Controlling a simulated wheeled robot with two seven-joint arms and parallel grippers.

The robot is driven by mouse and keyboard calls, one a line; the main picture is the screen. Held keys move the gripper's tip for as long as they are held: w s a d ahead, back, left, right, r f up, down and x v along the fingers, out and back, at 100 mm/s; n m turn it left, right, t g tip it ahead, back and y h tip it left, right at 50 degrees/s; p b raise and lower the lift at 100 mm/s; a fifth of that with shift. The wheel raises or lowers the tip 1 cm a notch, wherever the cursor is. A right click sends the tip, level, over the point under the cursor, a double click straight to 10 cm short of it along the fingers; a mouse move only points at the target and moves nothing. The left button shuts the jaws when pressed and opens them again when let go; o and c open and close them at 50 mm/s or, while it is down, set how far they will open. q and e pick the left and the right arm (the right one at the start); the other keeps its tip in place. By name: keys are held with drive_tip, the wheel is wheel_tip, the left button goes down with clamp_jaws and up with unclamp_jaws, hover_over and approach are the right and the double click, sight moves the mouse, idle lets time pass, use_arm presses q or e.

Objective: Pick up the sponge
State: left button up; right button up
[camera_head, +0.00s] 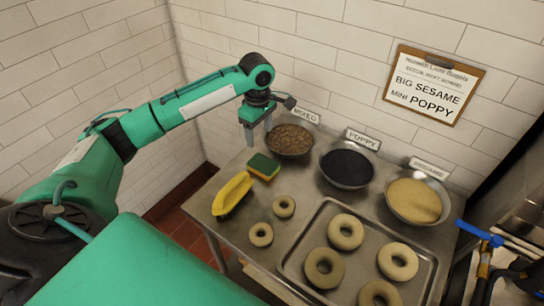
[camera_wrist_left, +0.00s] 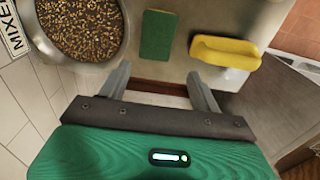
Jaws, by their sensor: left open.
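The sponge (camera_head: 263,167) is a green and yellow block lying on the steel table near its back left edge. In the left wrist view the sponge (camera_wrist_left: 157,35) shows its green face, ahead of the fingers and between their lines. My left gripper (camera_head: 257,131) is open and empty, above and behind the sponge, apart from it. Its two fingers (camera_wrist_left: 160,88) are spread in the left wrist view. My right gripper does not show as a gripper I can make out.
A yellow scoop-like object (camera_head: 232,194) lies beside the sponge; a bowl of mixed seeds (camera_head: 290,140) is close right of the gripper. Poppy (camera_head: 347,168) and sesame (camera_head: 415,201) bowls stand further right. A tray (camera_head: 290,262) holds several bagels. A tiled wall (camera_head: 225,45) rises behind.

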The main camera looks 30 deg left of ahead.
use_arm(q)
drive_tip(key=w+f, duration=0.1)
drive_tip(key=f, duration=0.1)
drive_tip(key=p, duration=0.1)
hover_over(263, 163)
drive_tip(key=f, duration=0.4)
drive_tip(key=shift+s+a, duration=0.2)
drive_tip(key=shift+s, duration=0.15)
drive_tip(key=shift+w+f, duration=0.15)
drive_tip(key=shift+f, duration=0.4)
drive_tip(key=shift+w+f, duration=0.15)
drive_tip(key=shift+f, duration=0.6)
drive_tip(key=f, duration=0.1)
drive_tip(key=f+p, duration=0.1)
drive_tip(key=f, duration=0.1)
drive_tip(key=f+p, duration=0.1)
drive_tip(key=shift+d+f, duration=0.15)
drive_tip(key=shift+d, duration=0.1)
drive_tip(key=shift+f, duration=0.4)
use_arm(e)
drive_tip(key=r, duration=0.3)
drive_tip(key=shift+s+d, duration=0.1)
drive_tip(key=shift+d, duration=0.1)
use_arm(q)
drive_tip(key=shift+c, duration=0.3)
drive_tip(key=c, duration=0.6)
